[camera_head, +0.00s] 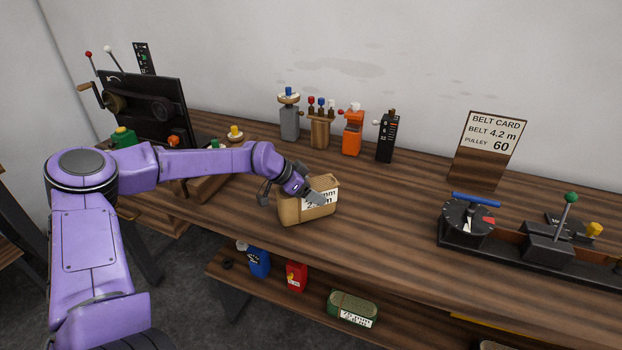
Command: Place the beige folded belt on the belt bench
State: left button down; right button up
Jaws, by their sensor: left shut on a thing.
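The beige folded belt (292,213) is a rounded tan bundle with a white label, partly covered by my fingers. My left gripper (296,197) is shut on it, coming from the left and above. The belt appears at the front part of the wooden belt bench (400,215). I cannot tell whether its underside touches the bench top. My right gripper is not in view.
A row of small devices, including an orange one (352,132), stands at the back. A belt card (487,140) and a black dial machine (466,219) are at the right. A green folded belt (346,303) lies on the lower shelf. The middle bench top is clear.

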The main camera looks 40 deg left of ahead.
pick_arm(q)
jog(key=shift+w+a+f, duration=0.1)
jog(key=shift+f, duration=0.15)
jog(key=shift+c, duration=0.4)
grip_release()
jog(key=shift+f, duration=0.1)
jog(key=shift+s, duration=0.2)
